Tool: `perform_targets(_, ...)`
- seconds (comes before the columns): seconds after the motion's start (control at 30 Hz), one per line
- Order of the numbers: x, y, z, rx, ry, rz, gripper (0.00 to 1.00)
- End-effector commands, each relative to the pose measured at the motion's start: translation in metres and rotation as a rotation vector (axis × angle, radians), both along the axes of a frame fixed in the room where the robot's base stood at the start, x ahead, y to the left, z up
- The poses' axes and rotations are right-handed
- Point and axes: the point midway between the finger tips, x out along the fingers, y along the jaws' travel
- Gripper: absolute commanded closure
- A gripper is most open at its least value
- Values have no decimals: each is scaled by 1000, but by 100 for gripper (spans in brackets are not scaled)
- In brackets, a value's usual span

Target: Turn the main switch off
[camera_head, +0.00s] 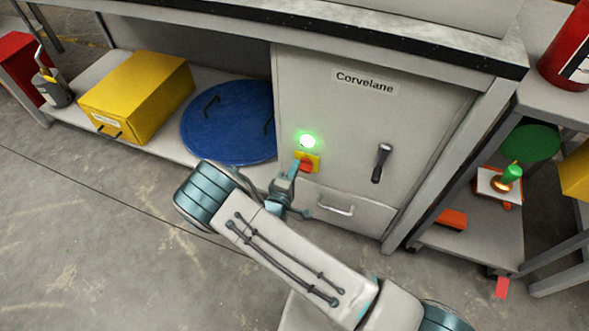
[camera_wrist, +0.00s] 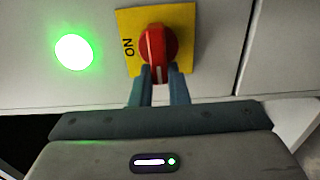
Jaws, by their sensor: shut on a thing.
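The main switch is a red rotary knob (camera_wrist: 158,46) on a yellow plate (camera_wrist: 185,24), on the front of the grey cabinet marked "Corvelane". "ON" is printed on the plate to the left of the knob in the wrist view. The knob's white line points down toward my gripper in that view. My gripper (camera_wrist: 164,72) has its two fingers shut on the knob from below. In the head view the knob (camera_head: 306,165) shows above my gripper (camera_head: 296,166), partly covered by it. A green lamp (camera_wrist: 74,51) beside the plate is lit.
A black lever handle (camera_head: 381,163) is on the cabinet right of the switch, with a drawer handle (camera_head: 336,208) below. A blue round lid (camera_head: 225,125) and a yellow box (camera_head: 140,90) stand left. A shelf at right holds a small beacon.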

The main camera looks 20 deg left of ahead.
Motion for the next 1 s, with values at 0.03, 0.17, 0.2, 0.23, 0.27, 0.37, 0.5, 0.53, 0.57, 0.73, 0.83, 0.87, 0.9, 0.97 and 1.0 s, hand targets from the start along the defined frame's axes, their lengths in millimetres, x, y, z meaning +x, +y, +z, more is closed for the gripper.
perform_targets(0.03, -1, -2, -2, -9, 6, -4, 100)
perform_targets(0.17, -1, -2, -3, -15, 6, -4, 100)
perform_targets(0.2, -1, -2, -3, -16, 6, -4, 100)
perform_targets(0.23, -1, -2, -3, -16, 6, -4, 100)
perform_targets(0.27, -1, -2, -3, -16, 6, -4, 100)
perform_targets(0.37, -1, -2, -3, -15, 7, -4, 100)
perform_targets(0.5, -2, -3, -3, -15, 7, -5, 74)
perform_targets(0.53, -1, -3, -3, -14, 7, -4, 66)
perform_targets(0.57, -1, -2, -2, -15, 6, -4, 64)
perform_targets(0.73, -1, -1, -1, -13, 4, -3, 64)
perform_targets(0.83, -1, -1, -1, -12, 3, -2, 64)
perform_targets(0.87, -2, -1, -1, -12, 3, -1, 64)
perform_targets(0.9, -5, 0, -1, -12, 3, -1, 64)
perform_targets(0.97, -11, 0, 0, -12, 4, -1, 64)
perform_targets(1.0, -16, 1, 0, -13, 4, 0, 64)
